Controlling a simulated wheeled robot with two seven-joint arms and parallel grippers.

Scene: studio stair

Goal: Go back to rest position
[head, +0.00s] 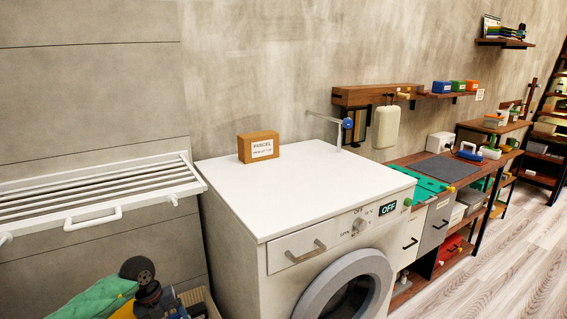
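Neither of my grippers shows in the head view, and no part of my arms can be made out. A white washing machine (300,205) stands in the middle with its round door (345,290) at the bottom edge of the view. Its small display reads OFF. A brown parcel box (258,146) with a white label stands upright on the back of its top.
A white drying rack (100,195) juts from the wall at left. Below it, a crate (200,300) and a green cloth-like thing (100,298) are partly cut off. A workbench (430,165) with drawers stands right. Wooden floor (500,270) is clear at lower right.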

